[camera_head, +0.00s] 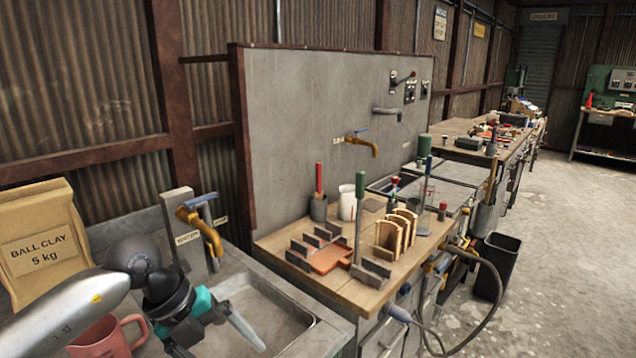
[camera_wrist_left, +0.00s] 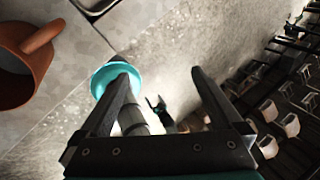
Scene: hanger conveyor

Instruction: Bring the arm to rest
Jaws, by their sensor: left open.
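My left gripper (camera_head: 218,338) hangs over the grey sink counter at the lower left of the head view, just right of a red mug (camera_head: 100,340). In the left wrist view its two dark fingers (camera_wrist_left: 162,82) stand apart with nothing between their tips. The mug also shows at the upper left of that view (camera_wrist_left: 14,92), apart from the fingers. My left arm covers part of the counter.
A sink basin (camera_head: 262,312) lies right of the gripper, with a brass tap (camera_head: 202,232) behind. A ball clay bag (camera_head: 42,238) stands at the left. A wooden bench (camera_head: 285,240) with tools and racks is farther right. The concrete floor (camera_head: 570,240) is open at the right.

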